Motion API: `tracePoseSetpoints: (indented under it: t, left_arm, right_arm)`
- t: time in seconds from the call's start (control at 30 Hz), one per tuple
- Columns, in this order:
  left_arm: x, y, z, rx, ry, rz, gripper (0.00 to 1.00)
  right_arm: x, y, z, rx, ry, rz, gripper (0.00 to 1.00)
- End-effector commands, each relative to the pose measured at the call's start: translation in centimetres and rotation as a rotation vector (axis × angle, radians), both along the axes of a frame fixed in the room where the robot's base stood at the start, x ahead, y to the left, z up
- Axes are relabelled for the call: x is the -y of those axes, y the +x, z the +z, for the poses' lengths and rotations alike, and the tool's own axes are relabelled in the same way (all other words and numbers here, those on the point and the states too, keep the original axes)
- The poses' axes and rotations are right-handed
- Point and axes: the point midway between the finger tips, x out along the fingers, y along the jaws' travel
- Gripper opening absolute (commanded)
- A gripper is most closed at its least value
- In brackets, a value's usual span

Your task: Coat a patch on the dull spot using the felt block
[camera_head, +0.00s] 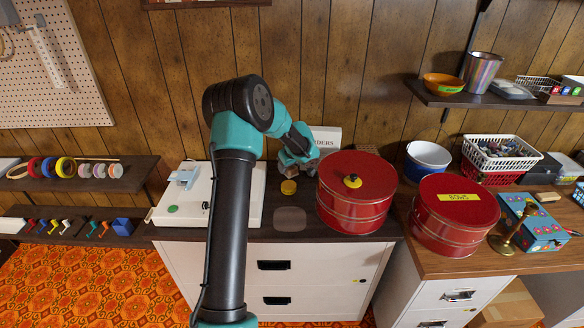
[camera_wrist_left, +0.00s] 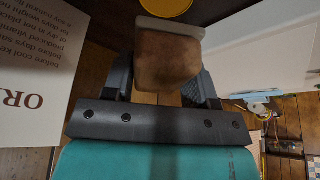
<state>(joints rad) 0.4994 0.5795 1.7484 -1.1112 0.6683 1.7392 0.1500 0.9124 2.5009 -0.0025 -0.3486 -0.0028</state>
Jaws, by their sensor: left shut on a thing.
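My left gripper (camera_head: 297,158) reaches over the back of the dark cabinet top. In the left wrist view its fingers are shut on a brown block with a pale lower edge, the felt block (camera_wrist_left: 167,60). In the head view the block is mostly hidden by the gripper. The dull spot (camera_head: 290,218) is a greyish rounded patch on the dark top, in front of the gripper. A round yellow tin or disc (camera_head: 289,187) sits between the gripper and the spot; its edge shows in the left wrist view (camera_wrist_left: 165,6). My right gripper is not in view.
A red round tin (camera_head: 355,205) with a yellow-centred lid stands right of the spot. A white sewing-machine-like unit (camera_head: 180,212) lies left, partly behind my arm. A white lettered card (camera_head: 327,137) stands behind the gripper. A second red tin (camera_head: 453,227) is farther right.

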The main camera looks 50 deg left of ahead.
Motion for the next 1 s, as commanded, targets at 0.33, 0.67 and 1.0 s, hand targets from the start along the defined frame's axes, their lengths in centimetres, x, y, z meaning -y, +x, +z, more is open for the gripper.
tracePoseSetpoints:
  t: [0.33,0.67,1.0]
  left_arm:
    - [0.0,0.0,-0.4,0.0,0.0,-0.003,0.33]
    - [0.0,0.0,-3.0,-0.001,-0.001,-0.002,0.33]
    - [0.0,0.0,-5.6,-0.001,0.0,-0.002,0.33]
  right_arm:
    - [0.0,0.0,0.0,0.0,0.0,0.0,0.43]
    - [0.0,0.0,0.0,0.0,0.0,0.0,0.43]
    - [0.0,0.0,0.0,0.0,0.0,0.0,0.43]
